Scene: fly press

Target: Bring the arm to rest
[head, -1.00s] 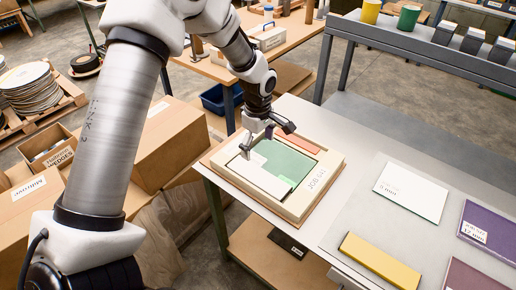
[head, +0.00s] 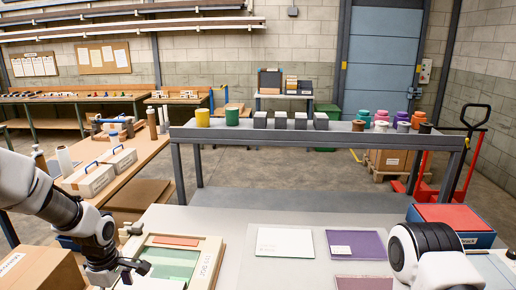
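My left arm (head: 55,205) comes in from the left. Its gripper (head: 138,270) hangs over the left side of the wooden job tray (head: 208,262), near the lower edge of the head view. The dark fingers look apart, with nothing seen between them. In the tray are an orange strip (head: 175,241) and green pieces (head: 172,263); the gripper hides the tray's left part. My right arm (head: 432,252) shows as a black and white link at lower right; its gripper is outside the view.
A white plate (head: 284,242) and a purple plate (head: 356,244) lie on the grey table right of the tray. A red-topped blue box (head: 455,222) stands near my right arm. Behind, a grey rack (head: 320,137) bears pots and blocks. Cardboard boxes (head: 40,272) stand at lower left.

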